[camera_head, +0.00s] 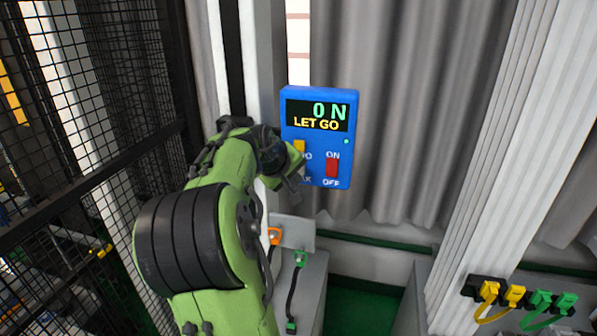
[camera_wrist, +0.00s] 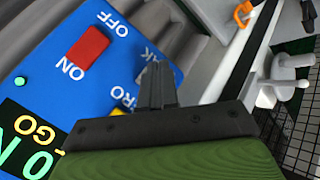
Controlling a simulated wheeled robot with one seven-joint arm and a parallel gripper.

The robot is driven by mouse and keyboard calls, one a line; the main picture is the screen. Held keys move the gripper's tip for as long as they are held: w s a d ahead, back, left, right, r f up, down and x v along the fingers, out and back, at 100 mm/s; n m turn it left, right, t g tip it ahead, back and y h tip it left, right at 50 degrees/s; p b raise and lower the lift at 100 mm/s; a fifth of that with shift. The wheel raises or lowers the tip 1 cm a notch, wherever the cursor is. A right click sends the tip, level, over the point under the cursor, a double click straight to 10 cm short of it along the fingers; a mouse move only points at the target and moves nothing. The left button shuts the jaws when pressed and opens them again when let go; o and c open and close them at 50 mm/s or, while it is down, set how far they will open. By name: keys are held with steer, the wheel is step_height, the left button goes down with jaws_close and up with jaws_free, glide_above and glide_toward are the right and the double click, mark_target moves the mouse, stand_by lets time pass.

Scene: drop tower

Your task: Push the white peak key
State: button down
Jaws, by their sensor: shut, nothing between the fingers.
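The blue control box (camera_head: 316,138) hangs upright, its display (camera_head: 317,115) reading "0 N" and "LET GO". My gripper (camera_head: 297,177) is in front of its lower left part and hides most of the peak key and its label in the head view. In the wrist view my gripper (camera_wrist: 158,72) is shut and empty, its dark fingertips over the peak label area. A small pale patch beside the fingers looks like the white peak key (camera_wrist: 141,75), mostly covered. I cannot tell whether the fingertips touch it.
The yellow zero key (camera_head: 299,146) is just above the peak key. A red ON/OFF switch (camera_head: 332,166) is to its right. A grey curtain (camera_head: 420,120) hangs behind, and a black mesh fence (camera_head: 80,130) stands at left.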

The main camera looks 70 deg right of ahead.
steer(key=shift+d, duration=0.35)
steer(key=shift+w+d+p, duration=0.15)
steer(key=shift+d+p, duration=0.2)
steer(key=shift+d, duration=0.15)
stand_by(0.5)
steer(key=shift+a, duration=0.1)
steer(key=shift+a+b, duration=0.35)
steer(key=shift+a, duration=0.5)
steer(key=shift+s+a, duration=0.2)
steer(key=shift+a, duration=0.6)
steer(key=shift+s+a, duration=0.15)
steer(key=shift+a, duration=0.7)
steer(key=shift+s+a, duration=0.2)
steer(key=shift+a, duration=0.6)
